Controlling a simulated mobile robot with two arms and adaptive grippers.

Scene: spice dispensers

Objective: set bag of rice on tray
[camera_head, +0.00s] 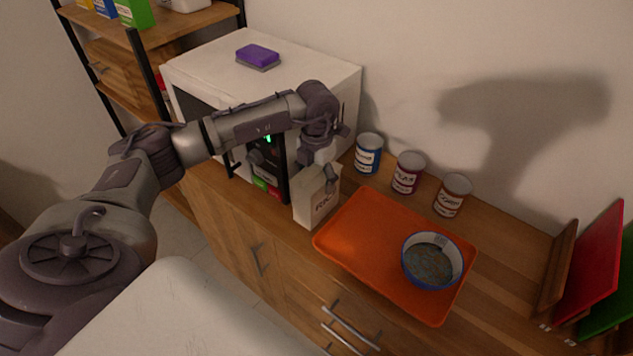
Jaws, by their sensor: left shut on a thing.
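A white bag of rice (308,203) with dark lettering stands upright, or nearly so, at the left edge of the orange tray (347,238). My left gripper (328,176) comes down from above and is shut on the top of the bag. I cannot tell whether the bag's bottom touches the counter. The bag appears beside the tray, not over its middle. A bowl (432,261) with a blue rim and dark contents sits on the tray's right part. My right gripper is not in view.
Three cans, one blue (368,153), one red (407,173) and one dark red (452,195), stand behind the tray. A white microwave (300,66) with a purple sponge (258,56) on top is at the left. Cutting boards (590,262) stand at the right. The tray's left half is clear.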

